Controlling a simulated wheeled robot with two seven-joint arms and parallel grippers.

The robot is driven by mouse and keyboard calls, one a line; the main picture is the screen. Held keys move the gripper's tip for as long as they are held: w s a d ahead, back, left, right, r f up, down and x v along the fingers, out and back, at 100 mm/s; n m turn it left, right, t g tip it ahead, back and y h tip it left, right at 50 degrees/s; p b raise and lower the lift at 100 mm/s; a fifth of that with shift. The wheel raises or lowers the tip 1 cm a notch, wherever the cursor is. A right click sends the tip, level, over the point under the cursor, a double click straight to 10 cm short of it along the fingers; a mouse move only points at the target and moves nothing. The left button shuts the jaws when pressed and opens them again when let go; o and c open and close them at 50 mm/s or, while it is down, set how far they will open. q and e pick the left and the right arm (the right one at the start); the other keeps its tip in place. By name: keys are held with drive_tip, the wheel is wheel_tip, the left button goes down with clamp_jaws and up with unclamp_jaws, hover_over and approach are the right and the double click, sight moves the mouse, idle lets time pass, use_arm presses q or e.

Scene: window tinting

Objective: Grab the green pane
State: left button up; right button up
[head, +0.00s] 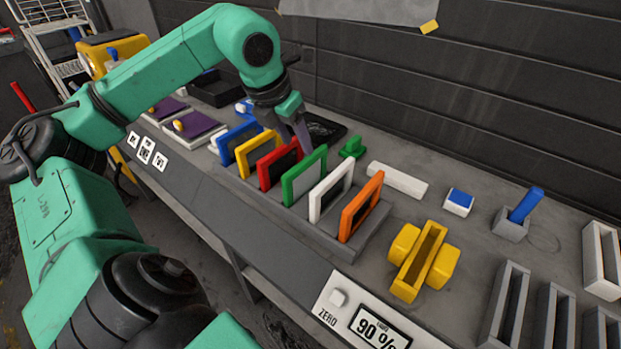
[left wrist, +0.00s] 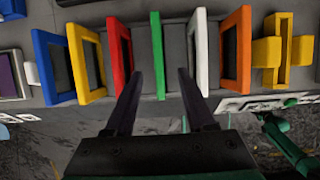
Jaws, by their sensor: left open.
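The green pane (head: 304,176) is a green-framed panel standing upright in a grey rack (head: 345,246), between the red pane (head: 279,164) and the white pane (head: 331,190). My left gripper (head: 302,133) is just above and behind the green pane's top edge in the head view. In the left wrist view, the green pane (left wrist: 157,55) shows edge-on, and the two dark fingers of my left gripper (left wrist: 157,80) are spread to either side of it, apart from it. The gripper is open and empty. My right gripper does not show.
Blue (head: 238,142), yellow (head: 259,153) and orange (head: 361,207) panes stand in the same row, with narrow gaps between neighbours. A yellow holder (head: 421,258) stands right of the rack. A display reading 90 % (head: 380,328) is at the bench front.

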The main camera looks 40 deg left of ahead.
use_arm(q)
hover_over(310, 169)
drive_tip(key=s, duration=0.3)
drive_tip(key=f, duration=0.4)
drive_tip(key=shift+w+a+f, duration=0.1)
drive_tip(key=shift+w+a, duration=0.1)
drive_tip(key=shift+w, duration=0.05)
drive_tip(key=p+x, duration=0.3)
drive_tip(key=x, duration=0.3)
drive_tip(key=shift+w+a+f, duration=0.15)
drive_tip(key=shift+w+f, duration=0.05)
drive_tip(key=shift+w, duration=0.1)
drive_tip(key=shift+w+f, duration=0.15)
drive_tip(key=shift+f, duration=0.15)
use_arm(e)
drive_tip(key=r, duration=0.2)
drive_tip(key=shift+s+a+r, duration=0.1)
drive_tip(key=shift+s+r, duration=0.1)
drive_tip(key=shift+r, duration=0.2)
use_arm(q)
drive_tip(key=shift+f+b, duration=0.3)
drive_tip(key=shift+b, duration=0.1)
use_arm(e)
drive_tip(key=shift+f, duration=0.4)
use_arm(q)
drive_tip(key=shift+c, duration=0.3)
clamp_jaws()
